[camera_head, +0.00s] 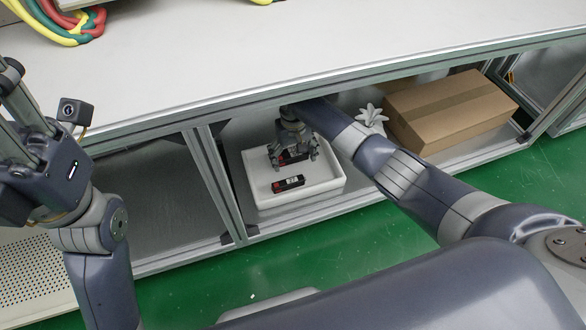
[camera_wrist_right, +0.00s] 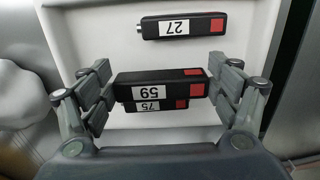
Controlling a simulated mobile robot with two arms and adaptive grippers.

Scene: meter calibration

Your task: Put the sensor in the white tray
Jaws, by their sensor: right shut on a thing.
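My right gripper (camera_head: 293,158) reaches into the white tray (camera_head: 322,182) on the lower shelf.
The bench top (camera_head: 250,50) overhangs the shelf, and a metal post (camera_head: 217,180) stands left of the tray. Cables (camera_head: 70,25) lie on the bench.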

